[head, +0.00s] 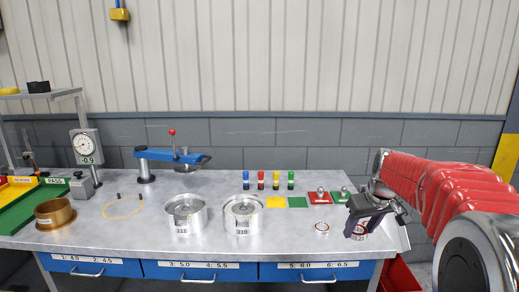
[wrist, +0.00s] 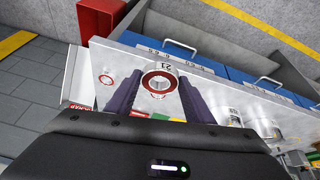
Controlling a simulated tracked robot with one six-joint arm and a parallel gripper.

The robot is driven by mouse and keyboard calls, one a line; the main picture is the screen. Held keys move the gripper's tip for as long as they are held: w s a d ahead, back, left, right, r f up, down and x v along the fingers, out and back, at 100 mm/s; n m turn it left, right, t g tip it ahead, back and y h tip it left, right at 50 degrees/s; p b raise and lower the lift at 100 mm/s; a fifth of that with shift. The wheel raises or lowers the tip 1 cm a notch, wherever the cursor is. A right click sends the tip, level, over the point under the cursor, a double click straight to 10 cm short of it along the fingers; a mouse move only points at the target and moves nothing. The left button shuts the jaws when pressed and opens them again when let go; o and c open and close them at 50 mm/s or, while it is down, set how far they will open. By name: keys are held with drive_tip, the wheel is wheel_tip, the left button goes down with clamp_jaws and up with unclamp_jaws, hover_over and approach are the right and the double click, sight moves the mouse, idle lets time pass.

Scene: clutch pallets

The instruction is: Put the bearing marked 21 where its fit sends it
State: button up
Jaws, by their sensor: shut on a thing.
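My gripper (head: 362,210) is at the right end of the bench in the head view. In the wrist view, its two dark fingers (wrist: 155,95) are shut on the bearing marked 21 (wrist: 163,71), a pale ring with a red inner ring; the mark faces the camera. The same bearing (head: 360,234) shows partly below the fingers in the head view. Two silver round housings (head: 185,214) (head: 242,215), with labels on their fronts, stand at mid bench. The dial gauge (head: 86,147) on the left has a display that seems to read -0.9.
A smaller red-ringed part (head: 322,228) lies left of my gripper. Coloured squares (head: 299,202) and several capped bottles (head: 262,181) stand behind. A brass ring (head: 55,214), green PASS tray (head: 32,208) and blue press (head: 172,157) are left. Labelled drawers (head: 205,270) are below; a red bin (head: 402,276) is right.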

drive_tip(key=shift+w, duration=0.3)
drive_tip(key=shift+w+d+f+m+h, duration=0.2)
drive_tip(key=shift+d+f+m+h, duration=0.35)
drive_tip(key=shift+m, duration=0.35)
drive_tip(key=s+a+f, duration=0.2)
drive_tip(key=a+f, duration=0.5)
drive_tip(key=f, duration=0.1)
drive_tip(key=s+a+f, duration=0.3)
drive_tip(key=a+f, duration=0.4)
drive_tip(key=f, duration=0.1)
drive_tip(key=shift+s, duration=0.25)
